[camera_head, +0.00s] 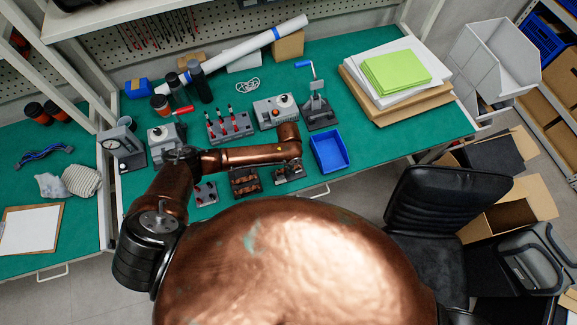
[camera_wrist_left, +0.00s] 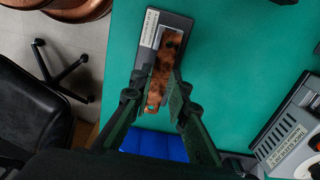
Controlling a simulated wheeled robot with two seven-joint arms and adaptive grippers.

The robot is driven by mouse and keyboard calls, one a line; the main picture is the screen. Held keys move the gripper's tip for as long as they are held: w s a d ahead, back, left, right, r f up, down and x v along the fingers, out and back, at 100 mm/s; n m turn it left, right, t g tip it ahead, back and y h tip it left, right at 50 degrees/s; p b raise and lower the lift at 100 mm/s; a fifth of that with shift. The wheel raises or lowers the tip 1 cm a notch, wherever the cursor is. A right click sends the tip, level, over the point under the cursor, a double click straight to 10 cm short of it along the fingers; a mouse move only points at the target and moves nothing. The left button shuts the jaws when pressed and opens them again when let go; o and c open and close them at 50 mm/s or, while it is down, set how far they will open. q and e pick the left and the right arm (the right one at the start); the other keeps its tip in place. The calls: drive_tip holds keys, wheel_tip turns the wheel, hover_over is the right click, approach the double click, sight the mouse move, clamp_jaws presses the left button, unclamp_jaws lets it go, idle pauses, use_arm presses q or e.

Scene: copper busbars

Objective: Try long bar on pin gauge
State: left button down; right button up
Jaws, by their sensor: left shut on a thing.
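My left gripper (camera_wrist_left: 165,76) is shut on a copper bar (camera_wrist_left: 164,62). The bar has a hole near each end, and its near end sticks out past the fingers. In the left wrist view the bar lies over a dark grey block (camera_wrist_left: 180,28) with a white label, which seems to be the pin gauge; its pins are not visible. I cannot tell whether the bar touches it. In the head view the grey block (camera_head: 289,176) is partly hidden under my left wrist, at the bench's front edge. My right gripper is not in view.
A blue tray (camera_head: 330,151) stands just right of the block. A copper-filled holder (camera_head: 245,181) and a small red-marked fixture (camera_head: 205,194) sit to the left. A black chair (camera_head: 440,215) is at the right.

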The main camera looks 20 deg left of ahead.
use_arm(q)
drive_tip(key=shift+f, duration=0.4)
idle(0.6)
drive_tip(key=shift+f, duration=0.15)
drive_tip(key=shift+f, duration=0.15)
idle(0.6)
drive_tip(key=shift+r+p, duration=0.2)
drive_tip(key=shift+p, duration=0.3)
idle(0.5)
drive_tip(key=shift+f, duration=0.2)
